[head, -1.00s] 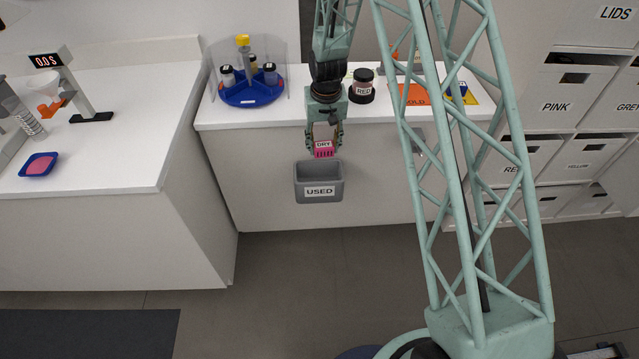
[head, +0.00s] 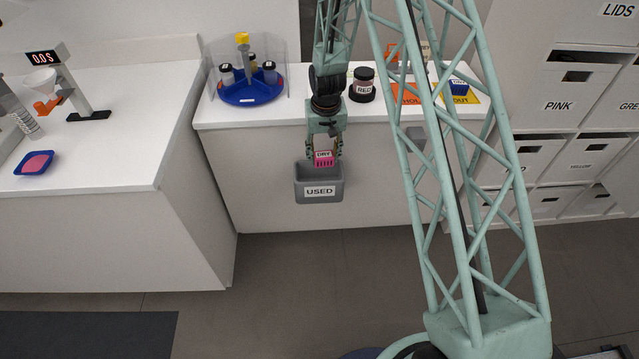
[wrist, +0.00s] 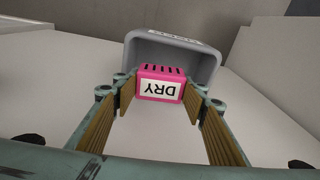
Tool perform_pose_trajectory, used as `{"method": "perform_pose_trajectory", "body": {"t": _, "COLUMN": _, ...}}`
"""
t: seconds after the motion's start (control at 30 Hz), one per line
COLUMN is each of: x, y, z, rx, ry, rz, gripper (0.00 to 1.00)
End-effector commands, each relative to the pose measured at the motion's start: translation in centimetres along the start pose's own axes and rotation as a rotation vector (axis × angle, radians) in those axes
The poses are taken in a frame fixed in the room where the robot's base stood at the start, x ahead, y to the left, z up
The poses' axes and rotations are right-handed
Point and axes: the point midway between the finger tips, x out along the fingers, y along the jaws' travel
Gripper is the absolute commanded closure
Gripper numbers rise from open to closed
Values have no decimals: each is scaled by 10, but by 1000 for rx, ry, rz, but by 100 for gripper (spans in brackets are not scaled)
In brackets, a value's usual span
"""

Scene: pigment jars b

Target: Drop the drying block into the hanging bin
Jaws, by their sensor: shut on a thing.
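The drying block is pink with slots and a white DRY label (head: 324,159). My gripper (head: 324,153) points down and is shut on the block, which sits between its two fingers. The hanging bin (head: 320,192) is a grey open box labelled USED, on the front of the back counter. In the head view the block is at the bin's opening, over its back rim. In the wrist view the block (wrist: 160,84) shows between the finger pads, with the grey bin (wrist: 205,65) around and behind it. The bin's floor is hidden in the head view.
On the back counter stand a blue round carousel (head: 250,92) with jars, a dark jar labelled REC (head: 363,86) and orange and yellow mats (head: 462,99). A blue tray (head: 37,163) lies on the left counter. Labelled drawers (head: 560,105) stand at right.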

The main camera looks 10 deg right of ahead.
Motion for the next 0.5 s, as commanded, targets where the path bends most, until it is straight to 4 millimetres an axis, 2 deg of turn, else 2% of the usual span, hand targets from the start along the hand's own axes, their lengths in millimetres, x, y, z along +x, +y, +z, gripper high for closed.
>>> {"method": "perform_pose_trajectory", "body": {"t": 0.13, "x": 0, "y": 0, "z": 0, "rx": 0, "ry": 0, "rz": 0, "gripper": 71}}
{"method": "perform_pose_trajectory", "body": {"t": 0.17, "x": 0, "y": 0, "z": 0, "rx": 0, "ry": 0, "rz": 0, "gripper": 59}}
{"method": "perform_pose_trajectory", "body": {"t": 0.3, "x": 0, "y": 0, "z": 0, "rx": 0, "ry": 0, "rz": 0, "gripper": 46}}
{"method": "perform_pose_trajectory", "body": {"t": 0.5, "x": 0, "y": 0, "z": 0, "rx": 0, "ry": 0, "rz": 0, "gripper": 45}}
